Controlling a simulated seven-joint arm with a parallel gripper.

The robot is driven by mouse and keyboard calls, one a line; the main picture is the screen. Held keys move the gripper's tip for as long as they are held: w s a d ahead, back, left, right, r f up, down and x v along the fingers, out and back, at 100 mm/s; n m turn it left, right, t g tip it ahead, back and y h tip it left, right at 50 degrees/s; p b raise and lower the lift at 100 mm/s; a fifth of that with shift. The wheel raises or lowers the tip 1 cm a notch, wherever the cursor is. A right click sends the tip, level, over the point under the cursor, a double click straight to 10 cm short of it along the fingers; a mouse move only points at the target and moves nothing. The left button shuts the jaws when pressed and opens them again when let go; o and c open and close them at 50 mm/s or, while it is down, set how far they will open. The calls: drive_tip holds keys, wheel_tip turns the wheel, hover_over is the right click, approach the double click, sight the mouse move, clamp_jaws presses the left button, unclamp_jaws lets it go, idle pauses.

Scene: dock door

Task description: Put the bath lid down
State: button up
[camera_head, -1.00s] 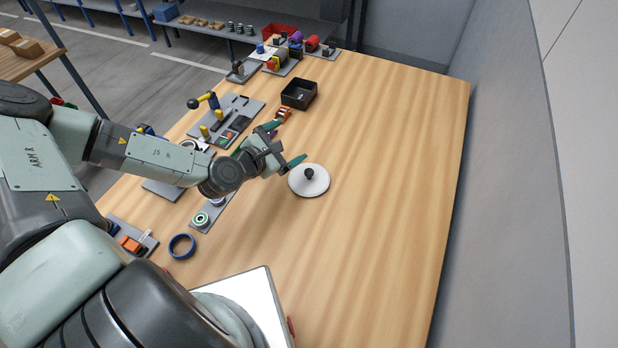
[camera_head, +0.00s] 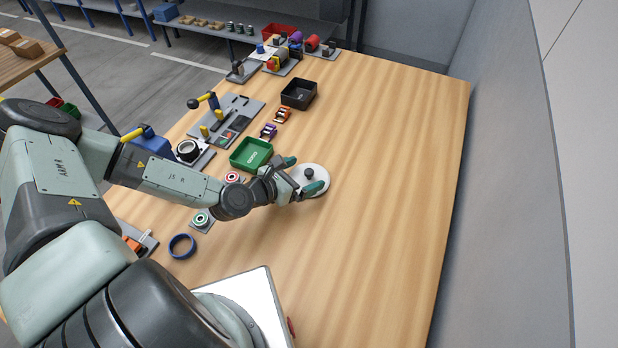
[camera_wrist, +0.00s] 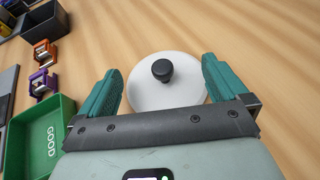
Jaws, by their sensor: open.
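The bath lid is a round white disc (camera_head: 318,186) with a black knob (camera_head: 309,174) on top. It lies flat on the wooden table. My gripper (camera_head: 303,175) is open, its two green fingers either side of the knob in the head view. In the wrist view the lid (camera_wrist: 150,94) lies ahead of the gripper (camera_wrist: 162,85), with the knob (camera_wrist: 162,69) between the spread fingers and a little beyond them. The fingers do not touch the knob. The fingers cover part of the lid's edge in both views.
A green tray marked GOOD (camera_head: 251,154) is left of the lid. An orange part (camera_head: 283,115), a purple part (camera_head: 268,131) and a black bin (camera_head: 299,94) stand behind it. A blue ring (camera_head: 182,246) lies nearer. The table to the right (camera_head: 400,180) is clear.

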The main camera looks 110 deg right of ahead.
drive_tip(key=shift+x, duration=2.25)
drive_tip(key=shift+s+a, duration=0.1)
drive_tip(key=shift+c, duration=0.3)
